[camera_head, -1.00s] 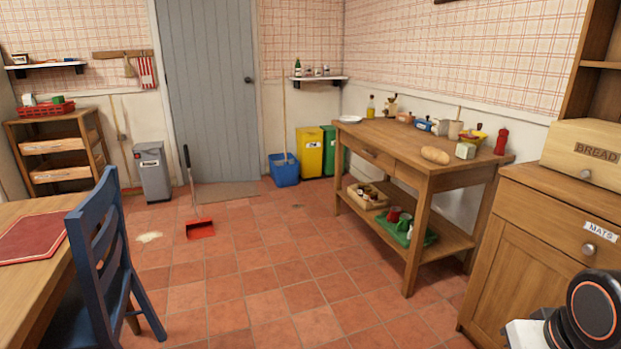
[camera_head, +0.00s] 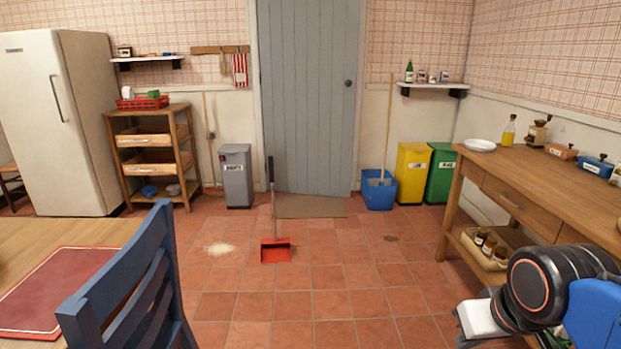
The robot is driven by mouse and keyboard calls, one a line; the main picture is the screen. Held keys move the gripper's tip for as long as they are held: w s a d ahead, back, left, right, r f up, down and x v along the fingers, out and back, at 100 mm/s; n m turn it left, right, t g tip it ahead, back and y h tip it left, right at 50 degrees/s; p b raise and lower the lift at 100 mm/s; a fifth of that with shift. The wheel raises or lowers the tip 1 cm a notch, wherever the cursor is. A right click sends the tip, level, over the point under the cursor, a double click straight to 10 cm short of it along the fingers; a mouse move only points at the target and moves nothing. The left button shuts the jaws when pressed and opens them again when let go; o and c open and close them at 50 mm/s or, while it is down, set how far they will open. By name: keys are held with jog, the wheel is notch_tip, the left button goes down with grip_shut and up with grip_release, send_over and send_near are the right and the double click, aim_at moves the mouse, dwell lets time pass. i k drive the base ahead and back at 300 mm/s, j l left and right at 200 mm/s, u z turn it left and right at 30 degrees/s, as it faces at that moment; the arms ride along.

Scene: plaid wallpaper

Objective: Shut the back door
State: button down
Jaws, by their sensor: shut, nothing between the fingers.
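The back door (camera_head: 305,100) is a grey plank door in the far wall, with a dark round knob (camera_head: 348,83) near its right edge. Its bottom edge slopes down to the right, so the knob side seems to stand slightly out into the room. The gap itself is hard to make out. Part of my arm shows at the lower right, far from the door. My gripper's fingers are not in view.
A red dustpan (camera_head: 276,250) with an upright handle stands before the doormat (camera_head: 310,207), beside spilled powder (camera_head: 220,249). A blue chair (camera_head: 130,280) and table are at left, a wooden worktable (camera_head: 520,205) at right. Bins and a blue bucket (camera_head: 379,194) stand right of the door.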

aim_at(309, 49)
jog(key=i, duration=2.5)
jog(key=i+j+z, duration=0.15)
jog(key=i, duration=0.7)
